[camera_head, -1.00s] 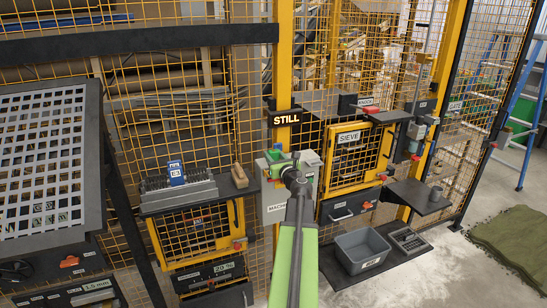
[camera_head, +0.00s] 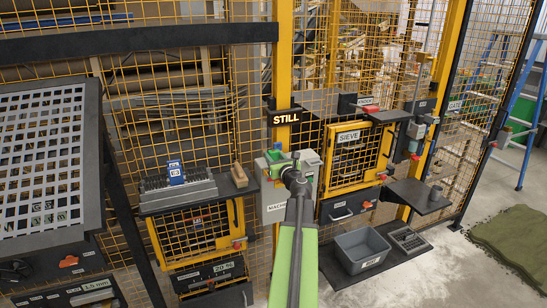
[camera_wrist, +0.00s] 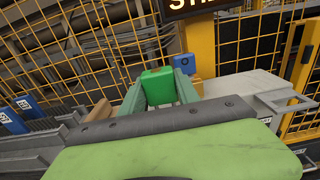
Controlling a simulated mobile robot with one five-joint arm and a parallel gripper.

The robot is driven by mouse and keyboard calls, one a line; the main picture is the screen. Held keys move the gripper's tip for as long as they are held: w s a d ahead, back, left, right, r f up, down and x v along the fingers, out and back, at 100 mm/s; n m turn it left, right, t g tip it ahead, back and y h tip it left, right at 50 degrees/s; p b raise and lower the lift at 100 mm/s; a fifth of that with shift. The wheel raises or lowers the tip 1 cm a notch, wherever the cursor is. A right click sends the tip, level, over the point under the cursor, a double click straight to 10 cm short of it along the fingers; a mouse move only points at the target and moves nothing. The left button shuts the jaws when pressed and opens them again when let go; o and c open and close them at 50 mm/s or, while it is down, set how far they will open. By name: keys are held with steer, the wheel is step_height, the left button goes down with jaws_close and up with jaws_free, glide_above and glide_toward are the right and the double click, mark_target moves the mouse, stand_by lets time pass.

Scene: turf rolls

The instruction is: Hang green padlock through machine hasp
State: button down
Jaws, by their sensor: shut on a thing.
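The green padlock (camera_wrist: 158,86) shows in the wrist view as a bright green block between the two grey-green fingers of my gripper (camera_wrist: 159,88). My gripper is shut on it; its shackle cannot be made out. In the head view my gripper (camera_head: 277,158) is at the upper left of a grey box with a label beginning "MACHINE" (camera_head: 273,212), under the STILL sign. The box's pale top and a grey bracket-like part (camera_wrist: 285,101) show at the right of the wrist view. I cannot tell whether that part is the hasp. The padlock appears apart from it.
A blue block (camera_wrist: 184,63) is just beyond my gripper. A shelf with a grey rack (camera_head: 178,193), a blue tag and a wooden block lies left of the box. The yellow SIEVE gate (camera_head: 349,158) stands right, above a grey bin (camera_head: 363,249). Mesh fencing is behind.

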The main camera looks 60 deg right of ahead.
steer(key=shift+f+b, duration=2.25)
steer(key=shift+f, duration=0.15)
steer(key=c, duration=0.8)
jaws_free()
steer(key=shift+a, duration=0.1)
